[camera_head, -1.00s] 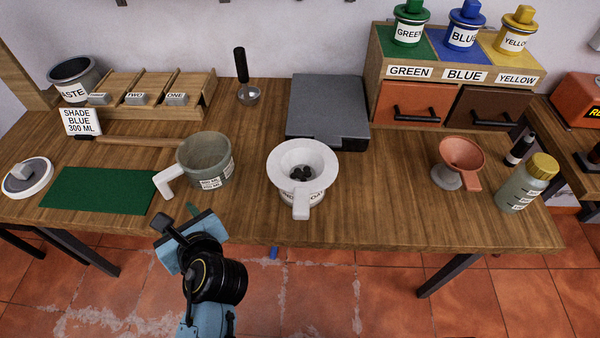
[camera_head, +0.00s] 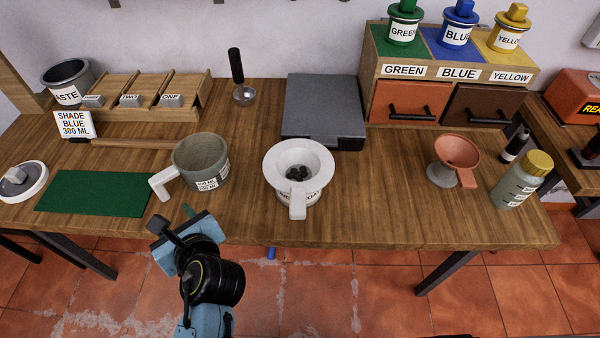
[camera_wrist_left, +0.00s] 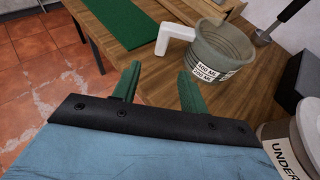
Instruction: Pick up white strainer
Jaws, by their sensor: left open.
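The white strainer (camera_head: 299,160) is a round white funnel shape with a handle that points toward the front edge of the table. It sits on top of a labelled white tin (camera_head: 312,196), and dark lumps show in its middle. My left gripper (camera_head: 188,212) is at the table's front edge, left of the strainer and apart from it. In the left wrist view its two green fingers (camera_wrist_left: 158,88) are spread with nothing between them. A labelled pale container, partly cut off, shows at the right edge of that view (camera_wrist_left: 285,150). My right gripper is not in view.
A grey-green measuring jug (camera_head: 202,165) with a white handle stands left of the strainer, near my left gripper. A green mat (camera_head: 95,194) lies further left. A dark grey scale (camera_head: 322,108) is behind the strainer. A red funnel (camera_head: 456,155) and a yellow-capped bottle (camera_head: 520,183) stand right.

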